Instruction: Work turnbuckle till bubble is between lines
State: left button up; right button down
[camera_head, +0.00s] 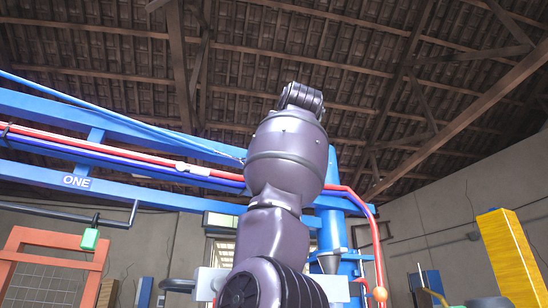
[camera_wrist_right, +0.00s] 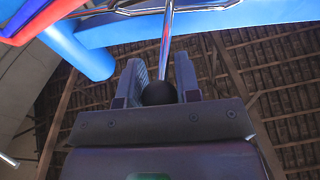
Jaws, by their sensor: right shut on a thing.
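In the right wrist view, my right gripper (camera_wrist_right: 160,88) is shut on a dark ball knob (camera_wrist_right: 158,94). The knob is at the end of a shiny metal rod (camera_wrist_right: 167,40), which runs up towards a blue beam (camera_wrist_right: 230,22). In the head view my right arm rises through the middle and hides the gripper and knob. A pale yellow-green strip (camera_head: 222,220) shows left of the arm; I cannot tell whether it is the level, and no bubble or lines can be made out. The turnbuckle body cannot be made out clearly. My left gripper is not in view.
A long blue frame (camera_head: 128,190) marked ONE, with red and blue hoses, crosses behind my arm. A green box (camera_head: 89,239) hangs at the left near an orange frame (camera_head: 45,238).

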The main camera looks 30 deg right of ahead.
jog(key=shift+w+r+g+y, duration=0.25)
jog(key=shift+g+y, duration=0.15)
jog(key=shift+g, duration=0.2)
jog(key=c, duration=0.9)
grip_release()
jog(key=shift+s, duration=0.1)
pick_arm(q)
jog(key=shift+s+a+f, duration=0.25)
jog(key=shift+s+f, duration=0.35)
pick_arm(e)
jog(key=shift+o, duration=0.4)
pick_arm(q)
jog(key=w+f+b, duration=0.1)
jog(key=b, duration=0.2)
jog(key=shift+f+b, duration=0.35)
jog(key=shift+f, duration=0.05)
pick_arm(e)
jog(key=v, duration=1)
jog(key=shift+s, duration=0.4)
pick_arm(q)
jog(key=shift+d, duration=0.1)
pick_arm(e)
jog(key=shift+a, duration=0.1)
